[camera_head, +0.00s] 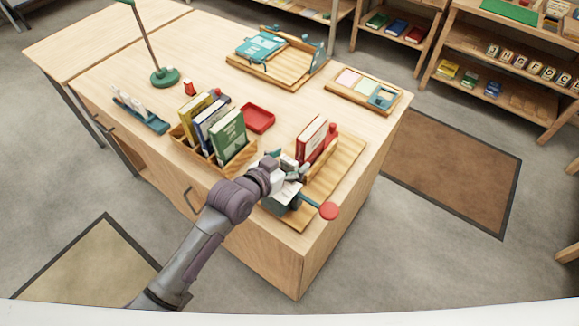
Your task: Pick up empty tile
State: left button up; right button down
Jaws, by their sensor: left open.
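My left gripper (287,187) reaches over the front right of the wooden desk, and its jaws are open. It is close to a wooden stand (335,180) with a teal part and a red round knob (329,211). Whether it touches anything there is hard to tell. No tile clearly marked as empty can be made out. A shallow wooden tray (397,104) at the desk's right holds pale and pink flat pieces and a teal piece (382,97), apart from the gripper. My right gripper is not in view.
A book rack (183,141) stands left of the gripper, and a red dish (258,119) lies behind it. A red book (312,139) stands upright on the wooden stand. A lamp base (165,77) and a larger wooden tray (287,75) are farther back. The desk's front right corner is bare.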

pick_arm(q)
jog(key=c, duration=1.2)
jog(key=shift+c, duration=0.9)
jog(key=shift+r, duration=0.15)
